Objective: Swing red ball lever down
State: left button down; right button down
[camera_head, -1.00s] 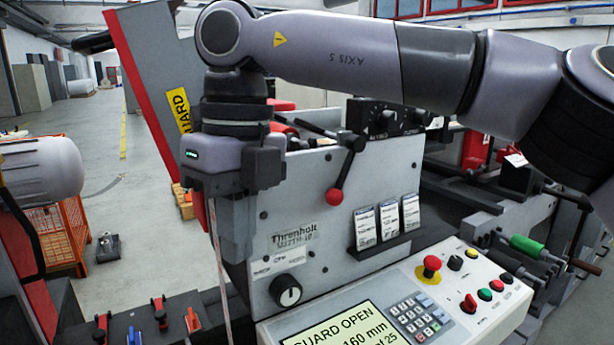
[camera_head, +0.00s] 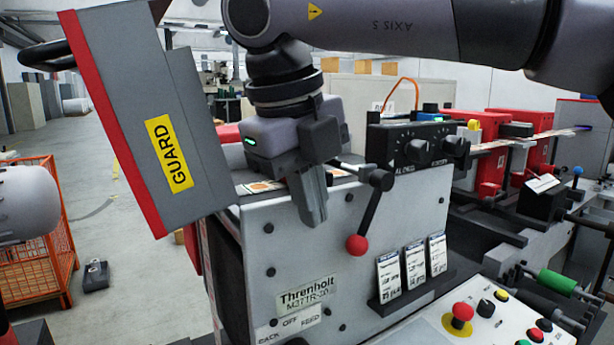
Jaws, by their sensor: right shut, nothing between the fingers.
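The red ball (camera_head: 357,244) sits at the low end of a short black lever arm (camera_head: 370,210). The arm hangs down and slightly left from its pivot on the front of the pale grey machine panel. My right gripper (camera_head: 314,222) is left of the lever, its shut fingers pointing down in front of the panel's upper part. Nothing is between the fingers. In the picture, the fingertips are slightly above and left of the ball, with a visible gap. My left gripper is out of view.
The raised grey guard (camera_head: 150,115) with a red edge stands at left. A black knob box (camera_head: 418,145) is above and right of the lever. Label cards (camera_head: 413,268) hang below right. A control panel with a red emergency button (camera_head: 461,312) is at lower right.

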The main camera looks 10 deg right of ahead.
aim_at(348, 241)
jog(key=d+f, duration=0.1)
jog(key=w+d+f, duration=0.1)
jog(key=f, duration=0.1)
jog(key=w+d+f+p, duration=0.1)
jog(key=f, duration=0.1)
jog(key=shift+w+d, duration=0.15)
jog(key=shift+d, duration=0.1)
jog(key=shift+w+d+f, duration=0.3)
jog(key=shift+d, duration=0.15)
jog(key=shift+d+f+b, duration=0.25)
jog(key=shift+f+b, duration=0.35)
jog(key=shift+f, duration=0.05)
jog(key=shift+w+d+f+b, duration=0.25)
jog(key=shift+d+f+b, duration=0.1)
jog(key=shift+d, duration=0.1)
jog(key=shift+r, duration=0.2)
